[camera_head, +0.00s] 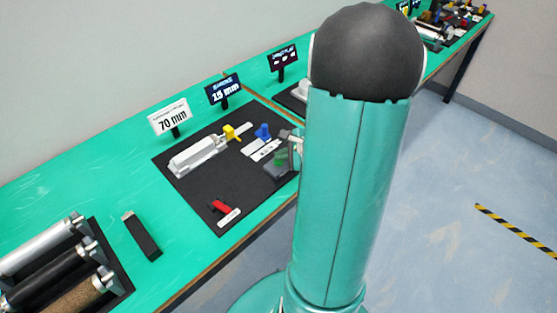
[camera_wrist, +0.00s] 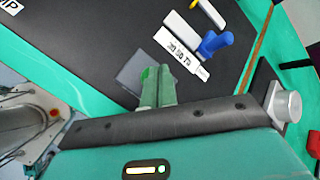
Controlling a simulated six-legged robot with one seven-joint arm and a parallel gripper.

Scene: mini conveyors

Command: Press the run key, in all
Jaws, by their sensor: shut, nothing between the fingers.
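A dark grey block with a green top (camera_head: 281,160), which looks like the run key, sits at the right edge of a black mat (camera_head: 190,190). In the wrist view its grey base (camera_wrist: 131,73) shows just beyond my fingertips. My gripper (camera_wrist: 157,72) is shut and empty, with its green fingertips over or at the key's green part. I cannot tell whether they touch it. In the head view my arm hides most of the gripper. A blue knob (camera_head: 263,131) with a white scale strip (camera_head: 264,150) stands beside the key; the knob also shows in the wrist view (camera_wrist: 214,43).
The mat also bears a white slide unit (camera_head: 198,154) with a yellow knob (camera_head: 230,131), and a red lever (camera_head: 219,206) with a white label. Signs reading 70 mm (camera_head: 170,117) and 15 mm (camera_head: 224,90) stand behind. Rollers (camera_head: 52,275) lie at the left.

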